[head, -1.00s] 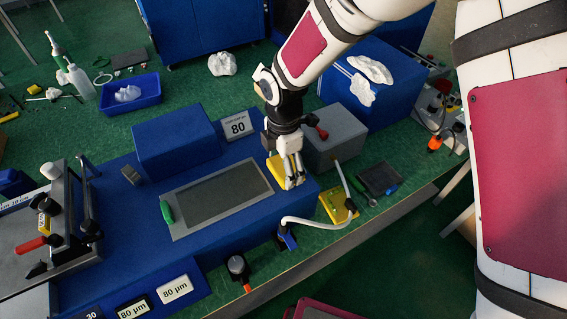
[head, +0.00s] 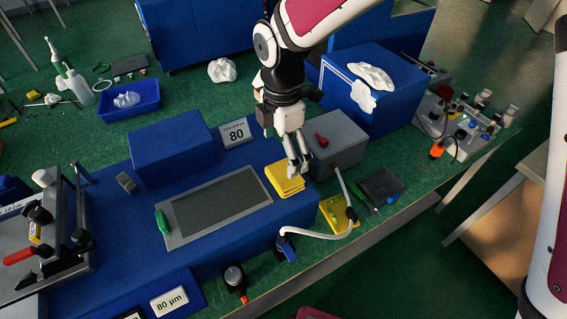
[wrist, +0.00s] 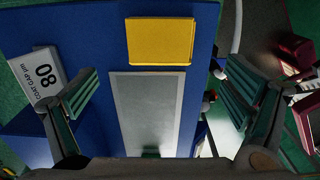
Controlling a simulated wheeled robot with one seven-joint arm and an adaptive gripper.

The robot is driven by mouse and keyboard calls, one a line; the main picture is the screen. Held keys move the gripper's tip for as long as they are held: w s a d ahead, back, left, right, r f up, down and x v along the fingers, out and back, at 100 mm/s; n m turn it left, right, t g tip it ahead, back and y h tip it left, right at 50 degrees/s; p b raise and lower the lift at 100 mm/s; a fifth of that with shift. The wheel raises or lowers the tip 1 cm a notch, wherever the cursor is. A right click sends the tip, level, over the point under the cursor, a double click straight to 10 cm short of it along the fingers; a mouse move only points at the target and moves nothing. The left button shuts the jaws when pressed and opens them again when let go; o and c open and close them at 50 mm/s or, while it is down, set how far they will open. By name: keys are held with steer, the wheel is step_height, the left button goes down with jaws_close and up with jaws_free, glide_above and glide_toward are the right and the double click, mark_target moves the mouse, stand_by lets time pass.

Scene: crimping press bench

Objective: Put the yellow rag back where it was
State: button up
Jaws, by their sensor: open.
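The yellow rag (head: 284,181) lies folded and flat on the right end of the blue bench platform, beside the grey-framed dark plate. It also shows at the top of the wrist view (wrist: 160,41), with nothing gripping it. My gripper (head: 298,164) is open and empty, with its fingers above and slightly right of the rag in the head view. In the wrist view my gripper (wrist: 160,100) has its two fingers spread wide apart.
A grey box (head: 339,142) with a red knob stands just right of my gripper. The "80" sign (head: 236,134) and a blue block (head: 172,147) stand behind the plate (head: 220,205). A yellow board (head: 337,211) and a white hose (head: 320,234) lie at the front right.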

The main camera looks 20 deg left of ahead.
steer(key=shift+r, duration=1.95)
steer(key=d+r+m+t, duration=0.1)
steer(key=d+r+m, duration=0.5)
steer(key=d, duration=0.4)
steer(key=d+r+m+t, duration=0.2)
steer(key=d+r+m, duration=0.45)
steer(key=d, duration=0.35)
steer(key=s+d+r+m+t, duration=0.2)
steer(key=s+d+r+m, duration=0.1)
steer(key=s+d+m, duration=1)
steer(key=shift+d+m+t, duration=0.3)
steer(key=shift+d+m, duration=0.55)
steer(key=shift+m, duration=0.3)
